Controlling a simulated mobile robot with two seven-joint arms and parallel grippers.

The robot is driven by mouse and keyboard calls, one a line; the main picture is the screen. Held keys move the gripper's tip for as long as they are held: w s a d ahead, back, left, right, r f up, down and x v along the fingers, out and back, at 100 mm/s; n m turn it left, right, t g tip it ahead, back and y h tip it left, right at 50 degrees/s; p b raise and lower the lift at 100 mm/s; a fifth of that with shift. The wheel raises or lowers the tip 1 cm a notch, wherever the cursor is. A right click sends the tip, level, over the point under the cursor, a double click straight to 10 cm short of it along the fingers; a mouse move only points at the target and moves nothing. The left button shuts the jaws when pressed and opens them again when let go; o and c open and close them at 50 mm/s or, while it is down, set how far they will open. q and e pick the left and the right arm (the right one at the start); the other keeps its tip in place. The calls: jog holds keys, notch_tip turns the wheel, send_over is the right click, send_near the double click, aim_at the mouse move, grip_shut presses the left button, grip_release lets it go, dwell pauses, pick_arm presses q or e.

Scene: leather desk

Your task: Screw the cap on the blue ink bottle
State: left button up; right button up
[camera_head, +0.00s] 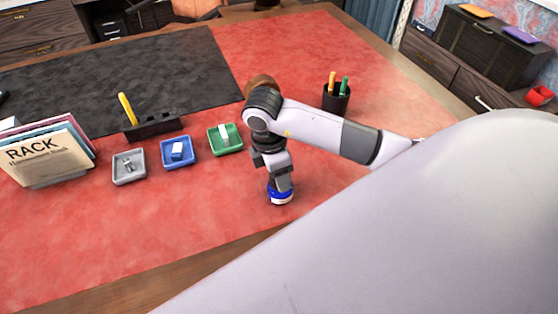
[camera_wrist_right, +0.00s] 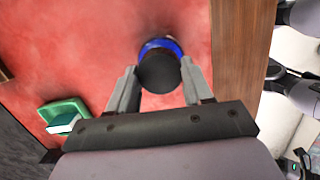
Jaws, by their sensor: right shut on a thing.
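The blue ink bottle (camera_head: 280,198) stands upright on the red leather desk top, with a white label band on its front. My right gripper (camera_head: 280,183) points straight down right over it. In the right wrist view my right gripper (camera_wrist_right: 160,84) is shut on the round black cap (camera_wrist_right: 158,73), a finger on each side. The blue bottle (camera_wrist_right: 162,43) shows behind the cap, mostly covered by it. The cap lines up roughly with the bottle's top. I cannot tell whether its threads are engaged. My left gripper is not in view.
Green (camera_head: 225,139), blue (camera_head: 164,160) and grey (camera_head: 129,180) trays with small items lie to the left. A black pen cup (camera_head: 336,98) stands behind my right arm. A rack of papers (camera_head: 45,160) is at far left. Red desk around the bottle is clear; the wooden edge is near.

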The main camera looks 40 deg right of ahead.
jog(key=m, duration=0.4)
jog(key=shift+g, duration=0.3)
jog(key=o, duration=1.1)
jog(key=r, duration=0.5)
jog(key=shift+w+a, duration=0.2)
jog(key=shift+w, duration=0.1)
jog(key=shift+a+r, duration=0.2)
jog(key=shift+r, duration=0.8)
